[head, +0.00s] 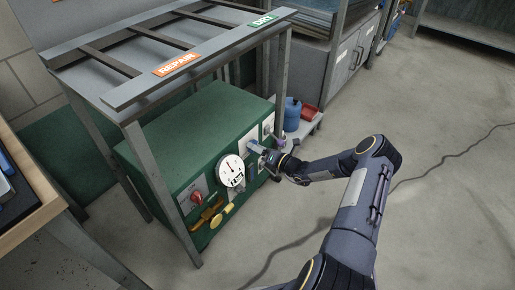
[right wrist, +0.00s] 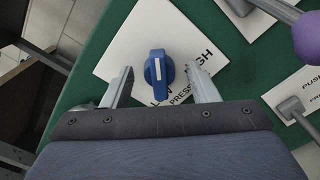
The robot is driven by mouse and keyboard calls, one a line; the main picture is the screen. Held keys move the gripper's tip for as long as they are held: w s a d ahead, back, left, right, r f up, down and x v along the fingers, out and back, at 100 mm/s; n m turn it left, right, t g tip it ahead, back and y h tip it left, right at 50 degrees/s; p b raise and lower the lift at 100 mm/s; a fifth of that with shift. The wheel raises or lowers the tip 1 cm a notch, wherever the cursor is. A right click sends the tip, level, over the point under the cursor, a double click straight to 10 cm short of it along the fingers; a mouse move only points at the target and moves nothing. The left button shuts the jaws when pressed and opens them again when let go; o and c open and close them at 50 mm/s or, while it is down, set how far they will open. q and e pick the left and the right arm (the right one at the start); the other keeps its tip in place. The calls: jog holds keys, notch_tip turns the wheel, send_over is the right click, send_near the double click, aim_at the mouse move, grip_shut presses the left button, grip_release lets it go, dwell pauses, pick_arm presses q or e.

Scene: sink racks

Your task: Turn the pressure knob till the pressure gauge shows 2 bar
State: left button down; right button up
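The blue pressure knob (right wrist: 158,74) sits on a white plate (right wrist: 128,38) marked HIGH and LOW in the right wrist view. Its white line runs nearly up and down in that picture. My right gripper (right wrist: 160,80) is open, with one finger on each side of the knob and gaps visible between. How deep the fingers reach around it I cannot tell. In the head view my right gripper (head: 260,150) is at the green box's front and largely hides the knob. The round white pressure gauge (head: 231,170) is left of it; its reading is too small to tell. My left gripper is out of view.
The green box (head: 178,150) stands under a metal rack (head: 210,57) with REPAIR and DRY labels. A red knob (head: 197,197) and yellow parts (head: 222,216) are at its left front. A purple-balled lever (right wrist: 308,38) is close to my right gripper. Floor at right is clear except a cable.

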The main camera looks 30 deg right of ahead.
jog(key=p+v, duration=0.2)
jog(key=v, duration=0.6)
jog(key=shift+w, duration=0.1)
dwell(0.4)
